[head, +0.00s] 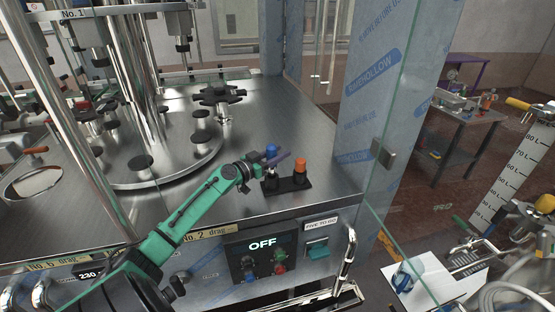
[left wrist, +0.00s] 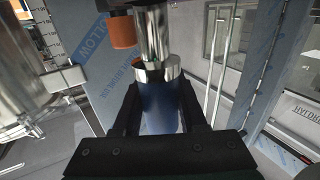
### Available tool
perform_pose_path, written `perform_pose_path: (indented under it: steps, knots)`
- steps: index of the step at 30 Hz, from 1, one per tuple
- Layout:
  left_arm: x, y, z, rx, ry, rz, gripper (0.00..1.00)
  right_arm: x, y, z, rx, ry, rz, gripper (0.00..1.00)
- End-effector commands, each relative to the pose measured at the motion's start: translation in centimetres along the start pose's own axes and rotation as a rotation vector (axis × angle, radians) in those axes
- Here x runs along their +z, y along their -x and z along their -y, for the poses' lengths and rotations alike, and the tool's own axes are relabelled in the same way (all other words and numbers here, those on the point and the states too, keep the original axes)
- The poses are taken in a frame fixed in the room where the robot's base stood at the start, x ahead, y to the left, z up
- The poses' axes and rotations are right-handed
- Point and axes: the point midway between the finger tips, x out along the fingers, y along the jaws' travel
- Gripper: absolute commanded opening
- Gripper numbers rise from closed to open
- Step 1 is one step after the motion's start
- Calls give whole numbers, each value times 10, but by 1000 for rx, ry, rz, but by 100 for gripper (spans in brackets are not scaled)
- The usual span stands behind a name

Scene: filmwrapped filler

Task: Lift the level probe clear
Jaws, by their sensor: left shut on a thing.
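The level probe appears to be the blue-topped piece (head: 271,150) at the black two-place holder (head: 289,184) on the steel deck. My left gripper (head: 268,161) is shut around it from the left. In the left wrist view the dark blue body (left wrist: 163,108) sits between my left gripper's two fingers (left wrist: 160,112), with a shiny metal collar and shaft beyond it. I cannot tell whether its lower end is in the holder. An orange-topped piece (head: 300,166) stands beside it in the holder and also shows in the left wrist view (left wrist: 122,31). My right gripper is not in view.
A round turntable (head: 140,176) with black knobs and upright steel columns stands to the left. A film-wrapped post (head: 385,90) and a glass door edge stand to the right. A control panel reading OFF (head: 262,244) is on the front face.

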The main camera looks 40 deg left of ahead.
Motion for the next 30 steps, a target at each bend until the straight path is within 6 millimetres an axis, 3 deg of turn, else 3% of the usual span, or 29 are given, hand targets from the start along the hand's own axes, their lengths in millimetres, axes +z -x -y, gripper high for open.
perform_pose_path:
  steps: [8,15,21,30]
  knots:
    - [-92,0,-1,1,-11,-5,0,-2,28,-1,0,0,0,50]
    - [-154,0,0,0,-7,-6,0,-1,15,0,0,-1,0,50]
    - [-172,0,0,-2,-3,-2,0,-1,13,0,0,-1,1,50]
    - [-170,0,0,-1,-1,-2,0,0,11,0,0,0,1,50]
